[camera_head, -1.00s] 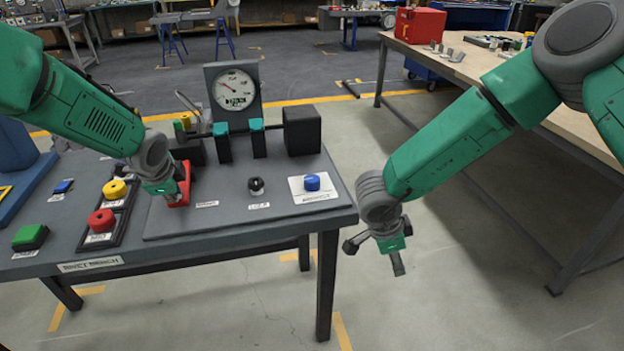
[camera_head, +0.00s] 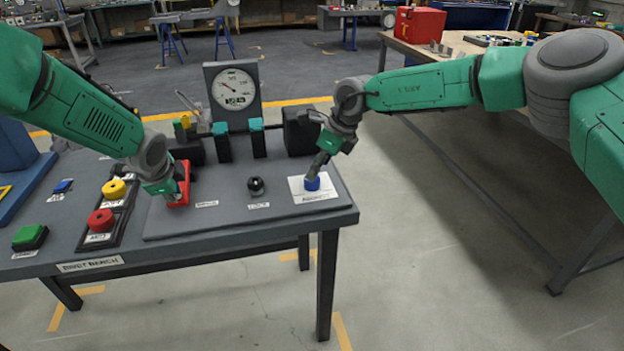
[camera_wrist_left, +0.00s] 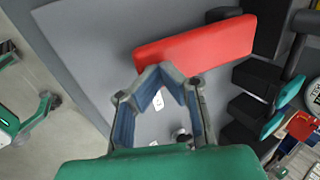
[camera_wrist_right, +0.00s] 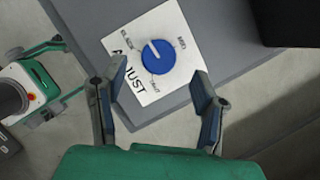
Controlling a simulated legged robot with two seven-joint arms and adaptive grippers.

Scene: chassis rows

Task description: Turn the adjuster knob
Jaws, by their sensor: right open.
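The blue adjuster knob (camera_head: 312,184) sits on a white plate at the right end of the bench panel. The right wrist view shows the knob (camera_wrist_right: 158,58) from above, its white pointer line aimed up and left, with "ADJUST" on the plate (camera_wrist_right: 134,83). My right gripper (camera_head: 317,170) is over the knob, pointing down. Its fingers (camera_wrist_right: 158,78) are spread and the knob appears ahead between them; contact is unclear. My left gripper (camera_head: 176,192) is at a red handle (camera_head: 184,183). In the left wrist view its fingertips (camera_wrist_left: 160,70) come close together beside the red bar (camera_wrist_left: 195,50); a grip is unclear.
A dial gauge (camera_head: 236,88) stands at the back of the panel. A black knob (camera_head: 256,186) is left of the adjuster. A black block (camera_head: 300,132) stands behind it. Yellow (camera_head: 114,189), red (camera_head: 101,220) and green (camera_head: 30,236) buttons are at the left.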

